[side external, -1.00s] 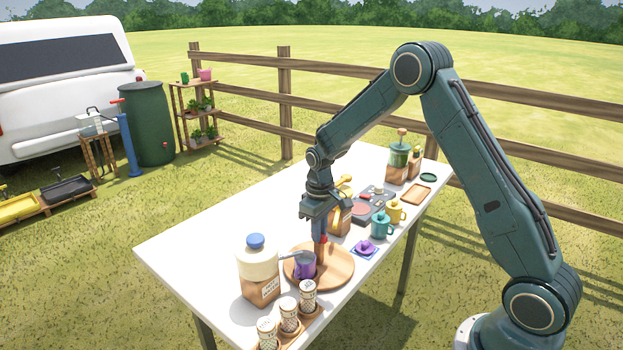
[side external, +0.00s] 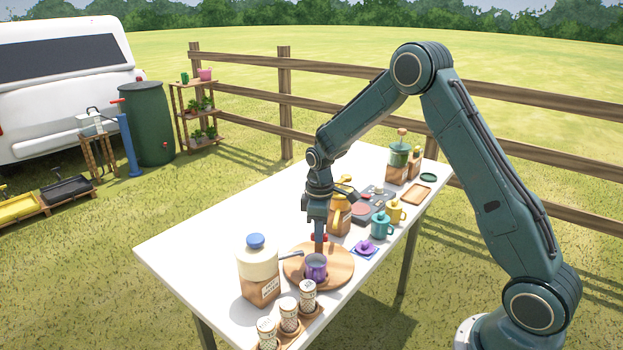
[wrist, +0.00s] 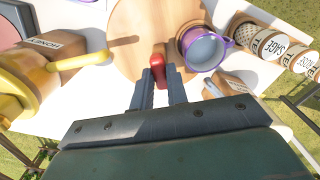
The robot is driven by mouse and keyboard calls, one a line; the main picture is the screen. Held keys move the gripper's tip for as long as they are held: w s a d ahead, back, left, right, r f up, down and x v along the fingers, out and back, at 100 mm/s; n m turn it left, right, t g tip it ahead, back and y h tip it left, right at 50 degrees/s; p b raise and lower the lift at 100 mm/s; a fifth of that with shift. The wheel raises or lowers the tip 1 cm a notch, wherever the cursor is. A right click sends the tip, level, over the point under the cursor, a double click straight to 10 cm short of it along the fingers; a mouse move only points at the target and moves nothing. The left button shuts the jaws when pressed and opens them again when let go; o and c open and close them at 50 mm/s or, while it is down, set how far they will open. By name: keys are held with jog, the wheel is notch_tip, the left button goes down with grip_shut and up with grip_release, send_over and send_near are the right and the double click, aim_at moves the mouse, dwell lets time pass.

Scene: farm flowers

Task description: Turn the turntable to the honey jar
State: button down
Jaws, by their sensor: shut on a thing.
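The round wooden turntable (side external: 342,272) lies on the white table and also shows in the wrist view (wrist: 135,35). A purple mug (side external: 316,268) stands on it, near its edge in the wrist view (wrist: 203,48). My gripper (side external: 319,241) is over the turntable, shut on a red-topped knob (wrist: 157,66) whose lower part is largely hidden. The mug is across from that spout.
A large cream jar (side external: 258,270) with a blue lid stands left of the turntable, its spout reaching over the rim. Several labelled shakers (side external: 289,315) stand in front. A purple item on a blue mat (side external: 366,247) and teal and yellow mugs (side external: 381,224) are at the right.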

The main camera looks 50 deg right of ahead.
jog(key=shift+n, duration=12.7)
jog(key=c, duration=1.4)
grip_release()
jog(key=shift+r, duration=0.15)
